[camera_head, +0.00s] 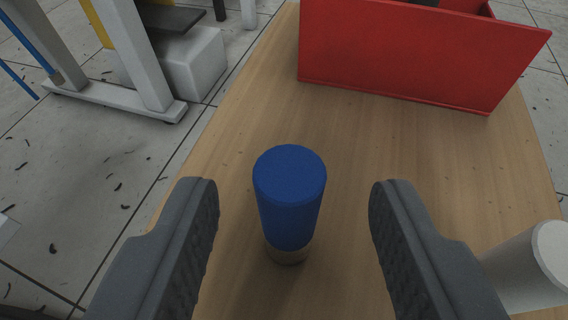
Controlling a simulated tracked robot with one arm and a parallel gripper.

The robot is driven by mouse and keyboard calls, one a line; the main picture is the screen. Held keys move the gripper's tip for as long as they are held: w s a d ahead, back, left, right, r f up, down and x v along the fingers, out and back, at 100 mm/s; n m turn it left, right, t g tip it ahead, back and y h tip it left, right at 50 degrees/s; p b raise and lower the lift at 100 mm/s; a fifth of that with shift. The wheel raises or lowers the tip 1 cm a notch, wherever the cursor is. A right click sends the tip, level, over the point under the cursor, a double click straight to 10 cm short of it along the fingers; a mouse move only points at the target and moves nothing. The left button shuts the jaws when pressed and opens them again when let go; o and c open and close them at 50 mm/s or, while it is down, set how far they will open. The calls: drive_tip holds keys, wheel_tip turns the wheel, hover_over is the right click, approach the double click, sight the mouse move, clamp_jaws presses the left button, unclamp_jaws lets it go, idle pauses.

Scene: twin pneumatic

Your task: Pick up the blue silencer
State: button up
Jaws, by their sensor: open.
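The blue silencer (289,200) is a blue cylinder with a brassy base. It stands upright on the wooden table (255,110). My gripper (294,200) is open, with one grey finger to the left of the silencer and one to the right. There is a visible gap on both sides, and neither finger appears to touch it. The silencer shows between the fingers in the picture; how far ahead of the fingertips it stands, I cannot tell exactly.
A red bin (400,50) stands at the table's far end. A white cylinder (530,268) is at the lower right, partly behind the right finger. A grey metal frame (135,55) and a white block (185,62) stand on the tiled floor at left. The table between silencer and bin is clear.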

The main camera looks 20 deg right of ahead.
sight(287, 214)
drive_tip(key=b+x, duration=0.1)
drive_tip(key=x, duration=0.2)
drive_tip(key=shift+w+f, duration=0.1)
drive_tip(key=shift+w, duration=0.2)
drive_tip(key=shift+c, duration=0.4)
clamp_jaws()
